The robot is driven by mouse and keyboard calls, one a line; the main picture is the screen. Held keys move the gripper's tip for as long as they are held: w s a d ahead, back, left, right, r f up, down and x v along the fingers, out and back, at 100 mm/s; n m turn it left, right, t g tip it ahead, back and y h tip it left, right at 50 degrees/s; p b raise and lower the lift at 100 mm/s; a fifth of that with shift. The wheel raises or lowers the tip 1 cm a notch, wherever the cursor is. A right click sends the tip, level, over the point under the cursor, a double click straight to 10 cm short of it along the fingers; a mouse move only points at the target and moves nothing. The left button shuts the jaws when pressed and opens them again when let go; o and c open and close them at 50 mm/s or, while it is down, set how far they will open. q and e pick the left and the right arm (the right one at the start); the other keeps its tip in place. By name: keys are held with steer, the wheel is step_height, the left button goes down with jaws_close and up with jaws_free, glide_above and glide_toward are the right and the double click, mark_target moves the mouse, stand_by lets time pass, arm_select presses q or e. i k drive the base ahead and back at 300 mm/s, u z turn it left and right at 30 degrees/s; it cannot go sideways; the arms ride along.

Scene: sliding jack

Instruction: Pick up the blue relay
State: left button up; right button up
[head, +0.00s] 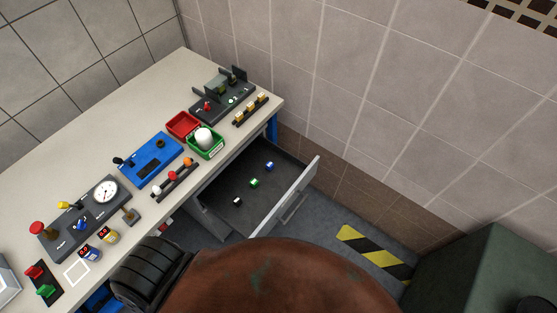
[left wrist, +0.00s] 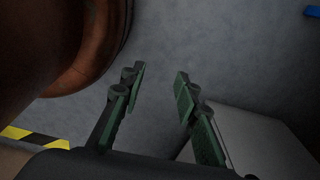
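The blue relay (head: 269,166) is a small block in the open drawer (head: 222,222) under the workbench, at the drawer's far end. A green block (head: 254,183) and a black-and-white block (head: 238,201) lie in a row with it. Neither gripper shows in the head view. In the left wrist view my left gripper (left wrist: 159,80) has its two green-padded fingers spread apart, with only grey floor between them. The relay is not recognisable in that view. My right gripper is out of view.
The workbench (head: 75,165) holds a blue panel (head: 150,160), a red bin (head: 183,125), a green bin (head: 205,150) and gauge panels. The drawer front (head: 290,199) juts into the room. A large brown rounded body (head: 262,280) fills the bottom. A green cabinet (head: 480,270) stands right.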

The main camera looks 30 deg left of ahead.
mark_target(270, 166)
steer(key=u, duration=1.5)
